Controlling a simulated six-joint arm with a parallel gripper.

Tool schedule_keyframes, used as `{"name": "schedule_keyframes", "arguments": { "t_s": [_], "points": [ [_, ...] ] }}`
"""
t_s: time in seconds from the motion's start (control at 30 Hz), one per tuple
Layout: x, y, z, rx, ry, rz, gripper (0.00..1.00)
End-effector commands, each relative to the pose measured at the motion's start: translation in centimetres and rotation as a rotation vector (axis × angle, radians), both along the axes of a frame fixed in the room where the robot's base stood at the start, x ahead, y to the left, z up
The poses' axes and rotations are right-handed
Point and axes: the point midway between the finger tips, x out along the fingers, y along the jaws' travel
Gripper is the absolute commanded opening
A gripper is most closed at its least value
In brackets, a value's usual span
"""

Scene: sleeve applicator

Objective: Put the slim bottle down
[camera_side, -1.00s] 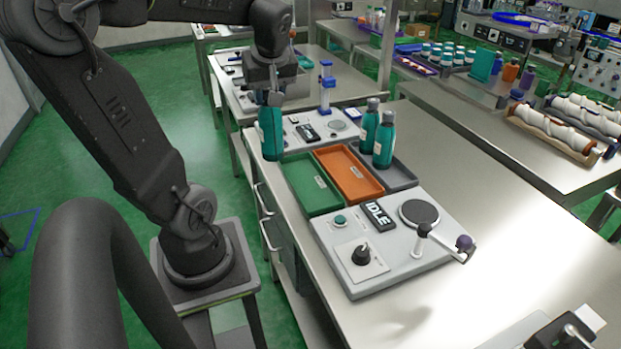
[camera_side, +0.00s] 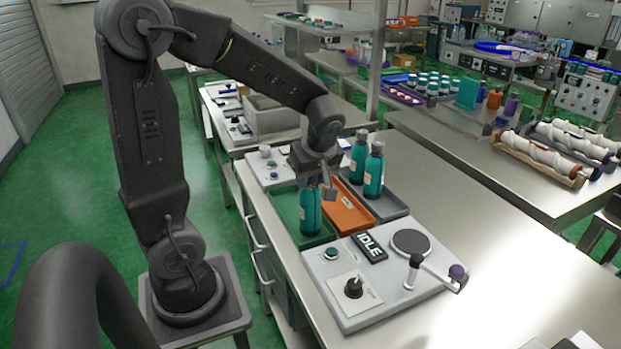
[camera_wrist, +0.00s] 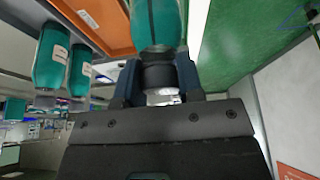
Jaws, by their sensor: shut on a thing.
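My gripper (camera_side: 318,172) points down and is shut on the neck of a slim teal bottle (camera_side: 310,208), which hangs upright below it. The bottle is over the green tray (camera_side: 284,205); I cannot tell whether its base touches the tray floor. Two similar teal bottles (camera_side: 359,158) (camera_side: 374,172) stand upright in the grey tray.
The orange tray (camera_side: 352,218) lies between the green tray and the grey tray (camera_side: 393,208). In front is a white panel (camera_side: 335,300) with an IDLE display (camera_side: 369,248), a knob, a round dark disc (camera_side: 411,242) and a lever arm.

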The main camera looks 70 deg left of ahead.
Motion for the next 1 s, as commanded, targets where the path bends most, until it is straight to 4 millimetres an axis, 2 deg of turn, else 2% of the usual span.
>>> {"name": "schedule_keyframes", "arguments": {
  "t_s": [0.1, 0.43, 0.47, 0.5, 0.73, 1.0],
  "points": [
    [0.01, 0.00, -0.64, 0.000, -0.001, 0.001, 0.00],
    [0.01, 0.00, -0.92, 0.000, -0.002, -0.001, 0.00],
    [-0.01, -0.01, -0.99, -0.001, -0.001, 0.000, 0.35],
    [-0.01, 0.00, -0.95, 0.000, -0.001, 0.000, 0.39],
    [-0.01, 0.00, -0.94, 0.000, -0.001, 0.000, 0.60],
    [0.00, 0.01, -0.69, 0.000, -0.002, 0.000, 0.60]
  ]
}}
